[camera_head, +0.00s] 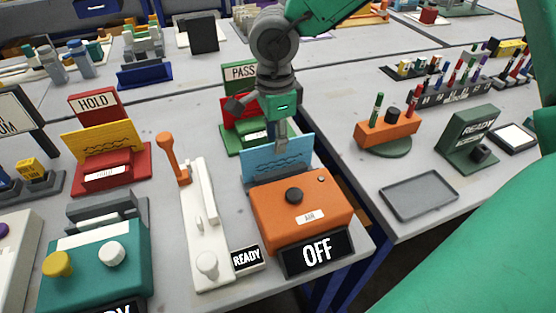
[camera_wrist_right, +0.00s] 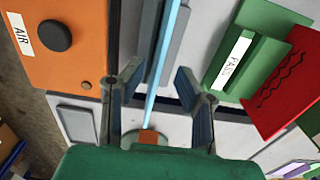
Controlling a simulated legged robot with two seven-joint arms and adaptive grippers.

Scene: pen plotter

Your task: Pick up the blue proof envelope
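The blue proof envelope (camera_head: 278,160) stands upright in a grey holder behind the orange AIR box (camera_head: 300,212). A dark wavy mark shows on its face. My right gripper (camera_head: 281,140) points down at its top edge and hides part of it. In the right wrist view the envelope (camera_wrist_right: 168,55) is seen edge-on as a thin blue strip. It runs between the two spread fingers of my right gripper (camera_wrist_right: 158,74), with a gap visible on either side. The gripper is open and holds nothing. My left gripper is out of view.
The green PASS stand (camera_head: 240,75) with a red envelope (camera_head: 232,112) is close behind the gripper. A white lever device (camera_head: 205,225) stands left of the box. An OFF sign (camera_head: 317,252) is in front. A grey tray (camera_head: 419,195) lies empty on the right table.

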